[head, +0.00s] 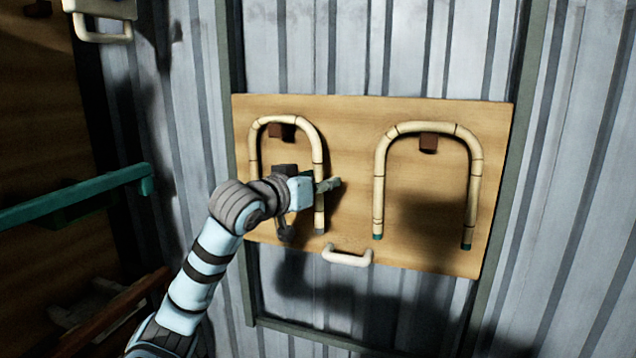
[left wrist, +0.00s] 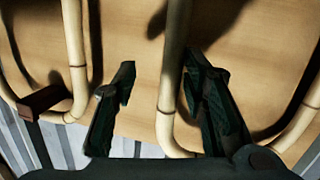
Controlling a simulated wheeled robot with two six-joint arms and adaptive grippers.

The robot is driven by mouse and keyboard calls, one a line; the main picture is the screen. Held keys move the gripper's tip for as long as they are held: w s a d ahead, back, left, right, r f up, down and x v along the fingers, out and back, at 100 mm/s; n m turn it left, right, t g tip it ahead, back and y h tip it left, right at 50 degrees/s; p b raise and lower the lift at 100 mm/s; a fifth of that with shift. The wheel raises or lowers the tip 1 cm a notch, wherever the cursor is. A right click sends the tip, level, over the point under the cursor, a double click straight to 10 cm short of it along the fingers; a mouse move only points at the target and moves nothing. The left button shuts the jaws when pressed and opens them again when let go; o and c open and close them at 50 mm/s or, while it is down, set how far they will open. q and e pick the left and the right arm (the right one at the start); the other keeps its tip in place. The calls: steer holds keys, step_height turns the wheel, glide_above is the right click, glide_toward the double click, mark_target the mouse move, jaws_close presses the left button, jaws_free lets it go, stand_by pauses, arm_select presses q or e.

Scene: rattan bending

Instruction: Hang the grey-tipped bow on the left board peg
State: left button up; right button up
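The bow with grey tips (head: 317,150) hangs upright on the left of the wooden board (head: 350,180), its arch over the left board peg (head: 280,131). Its right tip looks grey; its left tip is hidden behind my gripper. My left gripper (head: 328,185) is at the bow's right leg. In the left wrist view its fingers are apart, with the bow's leg (left wrist: 174,60) between them, nearer the right finger. Whether either finger touches it I cannot tell. My right gripper is in neither view.
A second bow (head: 379,180) with green tips hangs over the right peg (head: 428,143). A pale handle (head: 347,258) sits at the board's lower edge. Corrugated metal wall (head: 570,200) surrounds the board. A green bar (head: 75,197) juts in at the left.

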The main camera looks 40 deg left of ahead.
arm_select(q)
steer(key=s+r, duration=0.1)
steer(key=s, duration=0.6)
steer(key=shift+s+d, duration=0.2)
steer(key=shift+d, duration=0.25)
steer(key=shift+w, duration=0.1)
steer(key=s+d+b, duration=0.3)
steer(key=s+b, duration=0.3)
steer(key=s, duration=0.2)
steer(key=shift+s, duration=0.35)
steer(key=shift+w, duration=0.1)
